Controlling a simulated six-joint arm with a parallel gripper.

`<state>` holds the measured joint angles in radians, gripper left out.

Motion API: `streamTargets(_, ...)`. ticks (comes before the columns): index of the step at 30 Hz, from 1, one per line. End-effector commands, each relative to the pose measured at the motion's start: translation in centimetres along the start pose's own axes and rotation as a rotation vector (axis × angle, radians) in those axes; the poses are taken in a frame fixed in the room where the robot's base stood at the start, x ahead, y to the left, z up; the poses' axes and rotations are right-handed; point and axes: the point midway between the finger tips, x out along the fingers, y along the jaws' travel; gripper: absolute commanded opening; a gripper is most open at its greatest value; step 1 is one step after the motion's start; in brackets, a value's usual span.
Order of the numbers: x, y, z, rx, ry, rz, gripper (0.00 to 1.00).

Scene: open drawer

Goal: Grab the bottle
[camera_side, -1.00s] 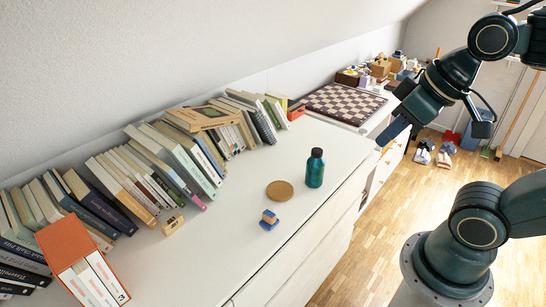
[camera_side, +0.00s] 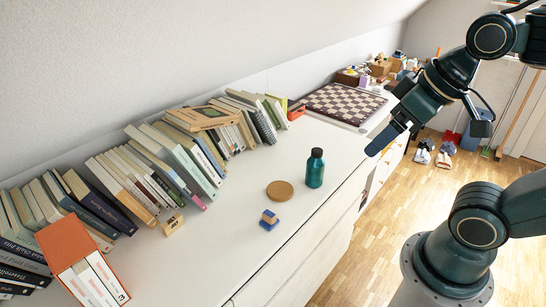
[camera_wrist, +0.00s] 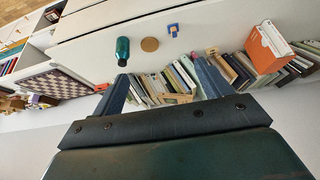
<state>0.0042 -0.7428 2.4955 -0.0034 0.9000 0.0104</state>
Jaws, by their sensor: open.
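The teal bottle (camera_side: 315,169) with a dark cap stands upright on the white cabinet top, near its front edge. In the wrist view the bottle (camera_wrist: 123,48) appears above the left finger. My gripper (camera_side: 376,148) is in the air to the right of the bottle and apart from it. In the wrist view my gripper (camera_wrist: 160,85) has its two fingers spread wide with nothing between them in contact. The full gap is hidden in the side view.
A round cork coaster (camera_side: 279,190) and a small blue-and-wood block (camera_side: 269,220) lie near the bottle. A row of books (camera_side: 165,165) lines the wall. A chessboard (camera_side: 346,104) lies at the far end.

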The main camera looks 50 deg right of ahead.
Motion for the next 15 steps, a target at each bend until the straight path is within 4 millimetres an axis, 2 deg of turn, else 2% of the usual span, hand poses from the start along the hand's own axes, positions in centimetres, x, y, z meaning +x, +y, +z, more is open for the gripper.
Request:
streamTargets(8,0.7,0.4,-2.2,0.150,-0.045,0.001,0.77)
streamTargets(15,2.5,1.5,-5.7,0.407,-0.116,0.004,0.77)
